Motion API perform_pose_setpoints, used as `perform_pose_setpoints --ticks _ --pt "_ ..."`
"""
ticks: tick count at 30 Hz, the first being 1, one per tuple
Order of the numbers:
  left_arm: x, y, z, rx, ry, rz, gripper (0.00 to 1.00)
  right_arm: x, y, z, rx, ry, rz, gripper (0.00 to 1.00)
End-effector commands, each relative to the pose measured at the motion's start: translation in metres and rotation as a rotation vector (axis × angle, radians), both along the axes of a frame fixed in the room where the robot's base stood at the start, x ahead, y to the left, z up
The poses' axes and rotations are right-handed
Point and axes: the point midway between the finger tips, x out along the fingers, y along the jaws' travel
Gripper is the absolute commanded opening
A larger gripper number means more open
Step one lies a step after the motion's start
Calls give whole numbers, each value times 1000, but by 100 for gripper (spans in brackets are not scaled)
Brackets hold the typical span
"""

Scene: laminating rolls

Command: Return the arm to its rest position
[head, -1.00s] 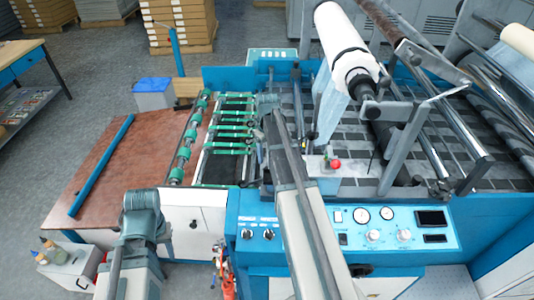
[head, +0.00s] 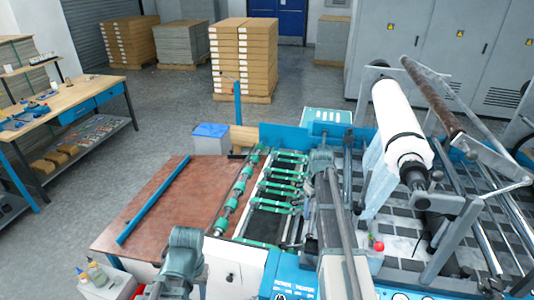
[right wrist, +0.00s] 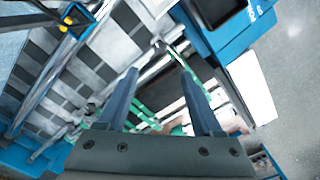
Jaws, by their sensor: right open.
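My right gripper (right wrist: 160,73) is open in the right wrist view. Its two dark fingers are apart with nothing held between them. Beyond them show the laminating machine's green-banded rollers and dark bed. In the head view my right arm (head: 335,205) reaches up over the machine, beside the green-banded feed section. My left arm (head: 180,262) shows at the lower left, near the front of the red-brown table; its gripper is not in view. A white film roll (head: 400,115) sits on the machine to the right of my right arm.
The laminating machine (head: 285,262) fills the lower right. A red-brown table (head: 150,215) with a blue bar (head: 152,199) lies left of it. A workbench (head: 85,95) stands at far left. Stacked pallets (head: 243,60) stand behind.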

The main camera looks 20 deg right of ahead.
Motion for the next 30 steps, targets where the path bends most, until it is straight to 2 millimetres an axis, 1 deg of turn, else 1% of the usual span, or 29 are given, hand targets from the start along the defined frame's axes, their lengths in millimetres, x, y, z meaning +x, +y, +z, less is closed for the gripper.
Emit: perform_pose_setpoints --ticks 2,4,5,8,9,11,12,14,15,18,21,24,27,30 --pt "0 0 -1 0 0 0 42 -1 2 -1 0 0 1 68" --pt "0 0 -7 0 0 0 42 -4 14 -7 -2 3 7 68" --pt "0 0 -11 0 0 -1 42 -6 24 -11 -3 3 10 68" --pt "0 0 -31 0 0 -2 42 -20 72 -31 -10 12 27 68" --pt "0 0 -41 1 0 -2 42 -29 96 -41 -15 16 34 68" --pt "0 0 -57 1 -1 -3 42 -46 135 -57 -26 22 45 68" --pt "0 0 -68 1 -1 -4 42 -59 160 -67 -33 25 53 68" --pt "0 0 -82 0 -1 -6 42 -80 196 -82 -44 30 63 68" --pt "0 0 -92 1 -1 -6 42 -94 216 -91 -52 32 68 68" --pt "0 0 -112 1 -1 -8 42 -130 259 -111 -71 34 81 68" --pt "0 0 -127 1 -1 -10 42 -160 288 -126 -86 33 90 68" --pt "0 0 -137 2 -2 -11 42 -181 307 -136 -98 31 95 68" --pt "0 0 -142 2 -2 -11 42 -194 316 -140 -106 29 97 68" --pt "0 0 -143 2 -2 -12 42 -199 321 -141 -109 28 97 68"
